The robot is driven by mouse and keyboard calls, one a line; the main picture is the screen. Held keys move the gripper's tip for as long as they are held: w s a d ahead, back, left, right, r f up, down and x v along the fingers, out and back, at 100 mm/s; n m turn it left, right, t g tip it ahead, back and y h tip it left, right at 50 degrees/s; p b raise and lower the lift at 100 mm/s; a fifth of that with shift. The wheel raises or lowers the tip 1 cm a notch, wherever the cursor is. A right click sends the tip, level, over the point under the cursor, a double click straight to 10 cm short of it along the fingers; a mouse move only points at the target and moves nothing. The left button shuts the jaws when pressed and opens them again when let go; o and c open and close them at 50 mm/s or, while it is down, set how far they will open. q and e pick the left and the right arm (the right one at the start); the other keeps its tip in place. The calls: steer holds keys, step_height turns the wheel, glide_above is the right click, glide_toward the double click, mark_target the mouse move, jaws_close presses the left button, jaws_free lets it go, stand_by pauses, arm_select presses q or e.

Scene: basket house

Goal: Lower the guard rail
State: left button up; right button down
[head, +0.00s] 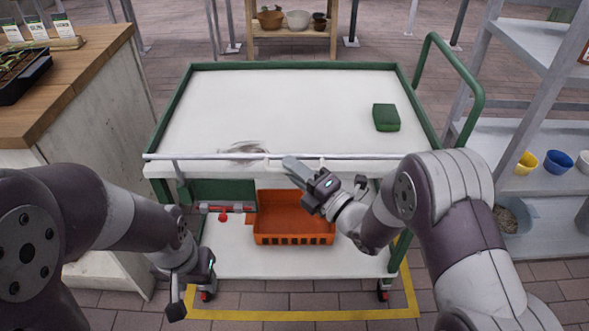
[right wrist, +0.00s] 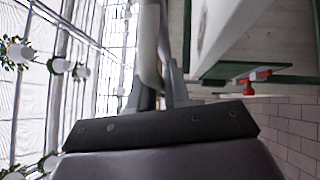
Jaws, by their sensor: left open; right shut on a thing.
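The guard rail (head: 215,156) is a thin grey bar running across the front edge of the green-framed cart top (head: 300,110). It sits close to the level of the top's front edge. My right gripper (head: 294,168) is at the middle of the rail and shut on it. In the right wrist view, the fingers of my right gripper (right wrist: 160,92) stand on either side of the grey rail (right wrist: 150,45). My left gripper (head: 188,288) is open and empty, low in front of the cart's left side, apart from the rail.
A red knob (head: 223,217) is on a bar below the cart top. An orange crate (head: 293,222) stands on the lower shelf. A green box (head: 386,117) lies on the top. A wooden counter (head: 95,75) is at left, a grey shelf unit (head: 535,135) at right.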

step_height(320, 180, down, 8)
steer(key=b, duration=0.6)
steer(key=c, duration=1.2)
jaws_free()
steer(key=shift+r, duration=0.15)
steer(key=p+v, duration=0.1)
steer(key=v, duration=1.1)
steer(key=shift+s+d+p, duration=0.25)
steer(key=shift+s+p, duration=0.05)
steer(key=shift+p, duration=0.05)
